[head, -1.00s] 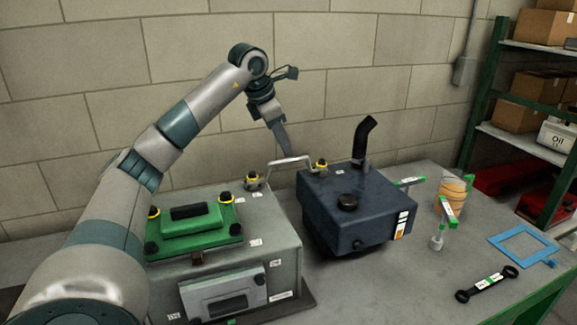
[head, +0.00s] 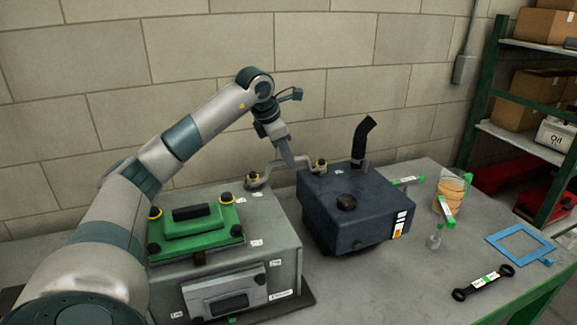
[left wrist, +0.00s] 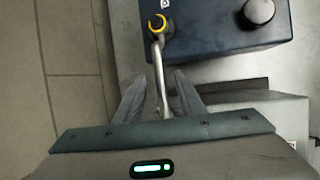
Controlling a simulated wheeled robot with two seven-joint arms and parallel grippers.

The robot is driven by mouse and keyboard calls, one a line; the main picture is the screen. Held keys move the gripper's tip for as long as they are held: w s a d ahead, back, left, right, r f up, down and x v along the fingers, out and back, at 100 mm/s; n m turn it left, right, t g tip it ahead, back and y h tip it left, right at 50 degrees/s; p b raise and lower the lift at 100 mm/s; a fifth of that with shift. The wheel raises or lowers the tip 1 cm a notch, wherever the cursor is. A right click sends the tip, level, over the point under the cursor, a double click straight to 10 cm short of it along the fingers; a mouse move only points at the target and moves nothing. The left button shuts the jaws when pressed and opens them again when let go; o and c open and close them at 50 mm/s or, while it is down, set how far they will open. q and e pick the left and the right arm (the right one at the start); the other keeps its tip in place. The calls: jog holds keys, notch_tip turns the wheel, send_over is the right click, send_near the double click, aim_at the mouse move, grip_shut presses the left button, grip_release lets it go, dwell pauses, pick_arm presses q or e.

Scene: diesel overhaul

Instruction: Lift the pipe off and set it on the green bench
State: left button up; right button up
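The pipe (head: 269,166) is a thin, bent silver tube. It runs between a yellow-collared fitting (head: 254,179) on the grey engine block and another (head: 320,165) on the dark blue tank. My left gripper (head: 291,166) is down at the pipe's middle. In the left wrist view the open fingers (left wrist: 160,88) stand on either side of the pipe (left wrist: 158,70), with gaps showing. The pipe's lower end there is hidden by the gripper body. The bench (head: 400,280) has a grey top and a green front edge. My right gripper is not in view.
The blue tank (head: 345,215) and grey block (head: 275,240) with a green cover (head: 190,225) flank the pipe. A black elbow (head: 362,140) rises behind the tank. The bench's front middle is clear.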

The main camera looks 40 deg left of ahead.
pick_arm(q)
jog(key=shift+p+x, duration=0.35)
jog(key=shift+x, duration=0.95)
jog(key=shift+r, duration=0.1)
grip_shut()
